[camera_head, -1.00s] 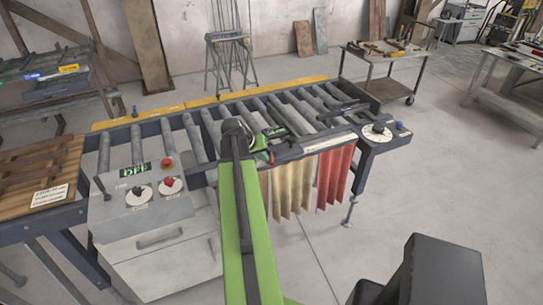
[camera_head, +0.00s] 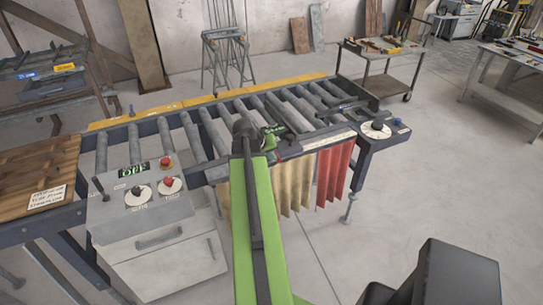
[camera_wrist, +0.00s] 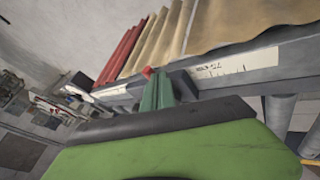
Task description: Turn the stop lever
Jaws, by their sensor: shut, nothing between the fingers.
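My gripper (camera_head: 268,146) is at the front rail of the roller conveyor, at the end of my green arm. In the wrist view its green fingers (camera_wrist: 156,92) are close together with nothing seen between them. A small red knob (camera_wrist: 148,72) shows just beyond the fingertips. It looks like the end of the stop lever, but most of that lever is hidden. I cannot tell whether the fingers touch it. A scale strip (camera_wrist: 222,68) runs along the rail beside it. In the head view my arm hides much of the stop.
The conveyor rollers (camera_head: 205,130) lie behind the rail. A control box (camera_head: 145,198) with a red button stands at left. A dial (camera_head: 375,130) sits at the rail's right end. Tan (camera_head: 296,185) and red (camera_head: 333,172) curtains hang below. Open floor lies at right.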

